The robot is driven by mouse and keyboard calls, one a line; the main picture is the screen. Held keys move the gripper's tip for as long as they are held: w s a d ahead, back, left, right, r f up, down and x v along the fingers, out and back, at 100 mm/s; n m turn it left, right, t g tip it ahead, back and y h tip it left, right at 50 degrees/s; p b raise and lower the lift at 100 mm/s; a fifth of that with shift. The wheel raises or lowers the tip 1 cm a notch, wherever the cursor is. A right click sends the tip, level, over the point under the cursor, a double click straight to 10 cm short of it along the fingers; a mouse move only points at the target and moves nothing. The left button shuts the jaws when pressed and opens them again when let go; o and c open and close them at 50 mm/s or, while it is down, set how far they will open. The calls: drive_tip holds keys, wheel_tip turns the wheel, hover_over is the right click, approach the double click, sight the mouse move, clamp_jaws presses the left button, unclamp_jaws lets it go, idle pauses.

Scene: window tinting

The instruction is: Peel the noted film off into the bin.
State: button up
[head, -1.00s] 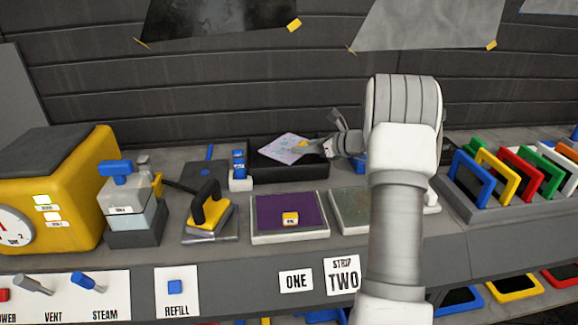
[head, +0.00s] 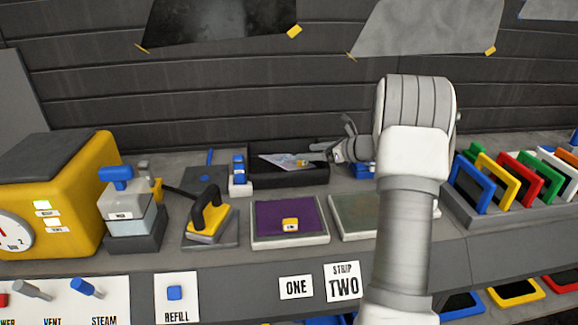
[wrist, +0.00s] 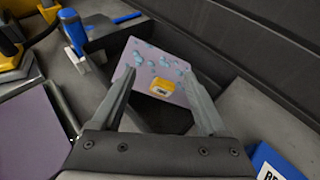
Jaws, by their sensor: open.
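A pale lilac film (wrist: 150,60) with blue blotches and a yellow tab (wrist: 162,88) shows between my fingers in the wrist view. In the head view the film (head: 278,160) is tilted within the opening of the black bin (head: 290,178). I cannot tell whether it touches the bin floor. My gripper (head: 306,160) is open over the bin's right part, with the fingers apart on either side of the film. A purple film (head: 275,214) with a yellow tab (head: 290,224) lies flat on the panel behind the ONE sign. The panel behind STRIP TWO (head: 352,212) looks grey-green, partly hidden by my arm.
A yellow-and-black iron (head: 208,215) and a yellow machine (head: 75,190) are further left. A rack of coloured frames (head: 505,180) is at right. A blue labelled item (wrist: 275,162) sits near my gripper.

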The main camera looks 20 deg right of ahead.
drive_tip(key=p+v, duration=0.1)
drive_tip(key=v, duration=1.3)
drive_tip(key=shift+s+d, duration=0.2)
drive_tip(key=shift+s, duration=0.05)
drive_tip(key=shift+r, duration=0.1)
drive_tip(key=s+a+r+n+g+p, duration=0.1)
drive_tip(key=s+a+r+n+g, duration=0.15)
drive_tip(key=a+n, duration=0.45)
drive_tip(key=s+a+r+n+g+p, duration=0.2)
drive_tip(key=s+a+r+n, duration=0.15)
drive_tip(key=a, duration=0.65)
drive_tip(key=s+a+r+n+g+p, duration=0.1)
drive_tip(key=s+a+r+n+g, duration=0.25)
drive_tip(key=a, duration=0.55)
drive_tip(key=s+a+n+t+h+p, duration=0.1)
drive_tip(key=s+a+n+h, duration=0.1)
drive_tip(key=s+n, duration=0.6)
drive_tip(key=s+a+r+n+h+p, duration=0.1)
drive_tip(key=s+n+h, duration=0.3)
drive_tip(key=s+n, duration=0.4)
drive_tip(key=shift+a+r+t+p, duration=0.25)
drive_tip(key=shift+a+t+p, duration=0.1)
drive_tip(key=shift+t+p, duration=0.05)
drive_tip(key=shift+s, duration=0.15)
